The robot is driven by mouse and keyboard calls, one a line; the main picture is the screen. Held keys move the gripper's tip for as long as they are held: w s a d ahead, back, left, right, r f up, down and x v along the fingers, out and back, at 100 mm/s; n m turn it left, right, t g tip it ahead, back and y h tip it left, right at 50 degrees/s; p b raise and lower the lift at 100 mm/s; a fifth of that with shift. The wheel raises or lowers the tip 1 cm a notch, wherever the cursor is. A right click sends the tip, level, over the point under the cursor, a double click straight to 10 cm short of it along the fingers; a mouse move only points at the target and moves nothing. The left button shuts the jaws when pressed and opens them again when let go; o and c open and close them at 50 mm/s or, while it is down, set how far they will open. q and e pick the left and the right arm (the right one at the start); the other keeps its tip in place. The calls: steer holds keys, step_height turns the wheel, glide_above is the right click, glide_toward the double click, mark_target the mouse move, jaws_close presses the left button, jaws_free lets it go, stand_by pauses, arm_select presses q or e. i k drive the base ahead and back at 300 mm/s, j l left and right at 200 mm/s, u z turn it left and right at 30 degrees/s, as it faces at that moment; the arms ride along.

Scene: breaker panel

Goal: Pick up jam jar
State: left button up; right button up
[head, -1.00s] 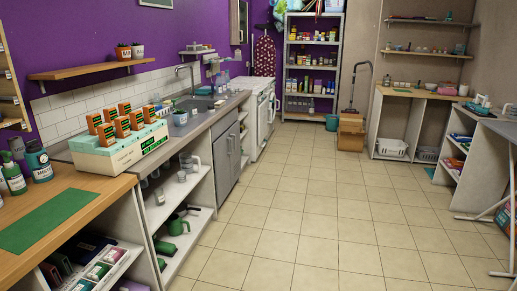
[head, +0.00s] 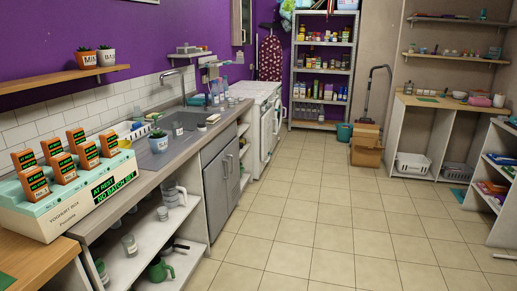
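I cannot make out a jam jar for certain. Several small jars and containers stand on the tall shelving unit (head: 323,70) at the back, too small to identify. Small items also sit on the right-hand wooden counter (head: 450,103), equally unclear. Neither of my grippers is in the head view.
The tiled floor (head: 300,215) is clear.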

mark_target(176, 126)
steer(key=i+u, duration=0.25)
steer(key=i, duration=0.2)
steer(key=i+l+u, duration=0.2)
steer(key=i, duration=0.3)
steer(key=i+l+u, duration=0.25)
steer(key=i, duration=0.2)
steer(key=i+l+u, duration=0.25)
steer(key=u, duration=0.25)
steer(key=i+l+u, duration=0.35)
steer(key=u, duration=0.15)
steer(key=i+l+u, duration=0.15)
steer(key=l+u, duration=0.3)
steer(key=i+l+u, duration=0.2)
steer(key=l, duration=0.15)
steer(key=l+u, duration=0.15)
steer(key=l, duration=0.15)
